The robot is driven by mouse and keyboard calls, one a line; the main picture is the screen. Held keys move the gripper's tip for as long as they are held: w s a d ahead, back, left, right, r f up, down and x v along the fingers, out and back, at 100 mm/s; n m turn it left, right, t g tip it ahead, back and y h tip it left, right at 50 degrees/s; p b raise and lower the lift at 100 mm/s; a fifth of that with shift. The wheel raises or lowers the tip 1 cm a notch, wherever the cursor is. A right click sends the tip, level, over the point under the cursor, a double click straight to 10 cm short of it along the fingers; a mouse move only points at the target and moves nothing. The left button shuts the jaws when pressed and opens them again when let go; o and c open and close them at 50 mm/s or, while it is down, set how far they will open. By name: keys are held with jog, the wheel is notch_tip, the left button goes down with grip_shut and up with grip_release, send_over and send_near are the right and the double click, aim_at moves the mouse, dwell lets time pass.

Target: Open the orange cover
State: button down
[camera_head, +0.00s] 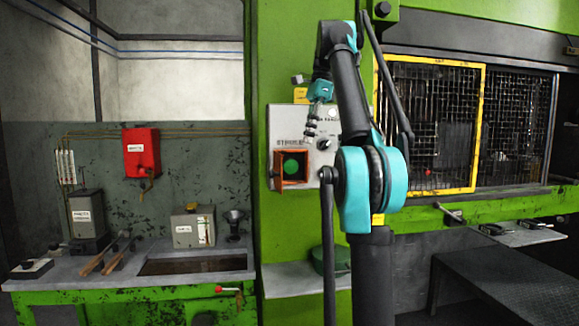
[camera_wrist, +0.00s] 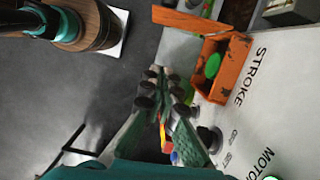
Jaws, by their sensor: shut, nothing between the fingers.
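The orange cover (camera_wrist: 188,22) is a flat flap standing out from an orange box (camera_wrist: 232,72) on the STROKE panel in the wrist view. The box front is uncovered and a green button (camera_wrist: 213,65) shows inside it. In the head view the box (camera_head: 306,169) and green button (camera_head: 291,167) also show, with the flap (camera_head: 278,172) swung out at the left side. My gripper (camera_head: 311,130) is just above the box in the head view. In the wrist view my gripper (camera_wrist: 165,80) is shut and empty, apart from the flap.
The light grey control panel (camera_head: 285,124) has a dark knob (camera_wrist: 209,138) beside the box. A yellow-framed mesh guard (camera_head: 479,130) stands to the right. A green bench (camera_head: 110,290) with boxes and tools is at the left. A grey ledge (camera_head: 290,280) sits below the panel.

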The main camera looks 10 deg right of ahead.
aim_at(280, 166)
jog(key=a+f, duration=0.6)
jog(key=f, duration=0.2)
jog(key=shift+s+f, duration=0.3)
jog(key=shift+f, duration=0.1)
jog(key=shift+a, duration=0.15)
jog(key=shift+s+a+m, duration=0.2)
jog(key=shift+a+m, duration=0.6)
jog(key=shift+a, duration=0.45)
jog(key=shift+d, duration=0.1)
